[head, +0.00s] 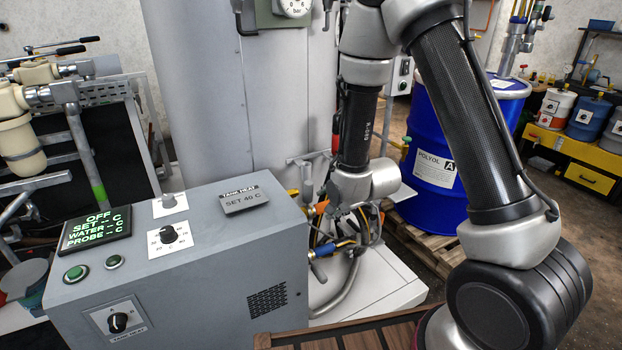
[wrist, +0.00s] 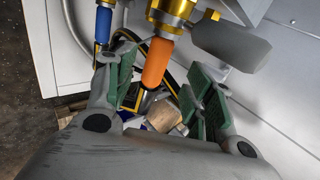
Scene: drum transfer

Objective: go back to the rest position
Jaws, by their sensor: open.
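My gripper (wrist: 163,68) shows in the wrist view with its two green-padded fingers spread apart. An orange handle (wrist: 157,62) under a brass fitting (wrist: 172,12) appears between the fingers, with a visible gap to the right finger. I cannot tell how far beyond the fingertips it lies. In the head view my arm reaches down behind the grey control box, among hoses and brass fittings (head: 345,244). My fingers are not clear there.
The grey control box (head: 215,245) with knobs and a lit display (head: 97,229) stands front left. A tall grey cabinet (head: 225,90) rises behind it. A blue polyol drum (head: 425,125) stands on a wooden pallet (head: 425,240) at the right. Hoses and pipes crowd around my gripper.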

